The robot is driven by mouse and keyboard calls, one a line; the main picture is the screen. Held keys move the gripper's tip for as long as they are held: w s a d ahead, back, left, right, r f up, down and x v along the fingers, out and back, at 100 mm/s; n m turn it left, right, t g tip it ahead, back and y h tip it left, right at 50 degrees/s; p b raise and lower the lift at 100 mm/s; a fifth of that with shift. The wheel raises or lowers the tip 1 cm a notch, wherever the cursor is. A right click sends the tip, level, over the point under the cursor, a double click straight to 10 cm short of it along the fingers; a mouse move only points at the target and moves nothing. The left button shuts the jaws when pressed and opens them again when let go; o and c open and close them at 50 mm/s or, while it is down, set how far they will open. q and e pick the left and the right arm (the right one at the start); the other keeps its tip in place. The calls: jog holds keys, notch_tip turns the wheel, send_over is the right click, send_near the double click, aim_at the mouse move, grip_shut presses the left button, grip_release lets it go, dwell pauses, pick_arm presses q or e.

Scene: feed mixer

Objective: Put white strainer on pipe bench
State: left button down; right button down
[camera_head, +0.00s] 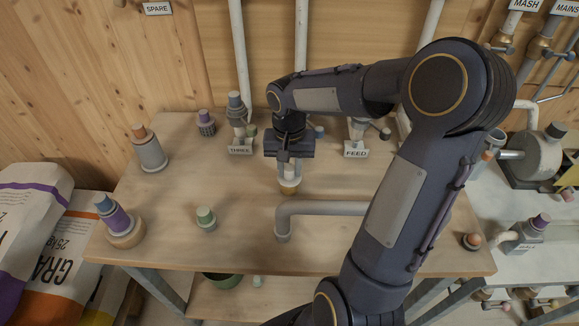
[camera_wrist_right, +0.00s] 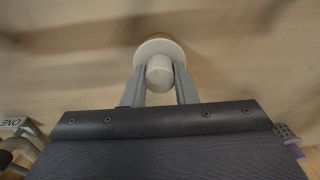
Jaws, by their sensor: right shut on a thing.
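My right gripper (camera_head: 290,168) is shut on the white strainer (camera_head: 290,181), a small pale piece with a tan lower part, over the wooden pipe bench (camera_head: 170,225). In the right wrist view the fingers of this gripper (camera_wrist_right: 160,73) close around the strainer's round white top (camera_wrist_right: 159,80), with a wider white disc and a tan edge beyond it. I cannot tell whether the strainer touches the bench top. My left gripper is not in view.
A grey bent pipe (camera_head: 325,207) lies just in front of the strainer. A green-topped fitting (camera_head: 206,218), a purple-banded fitting (camera_head: 115,217) and an orange-topped fitting (camera_head: 150,150) stand to the left. Bare bench top lies between them. Wall pipes rise behind.

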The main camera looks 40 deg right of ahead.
jog(key=shift+f, duration=0.35)
jog(key=shift+f, duration=0.2)
jog(key=c, duration=1.2)
grip_release()
jog(key=shift+o, duration=0.2)
jog(key=shift+r, duration=0.1)
notch_tip(320, 180, up, 12)
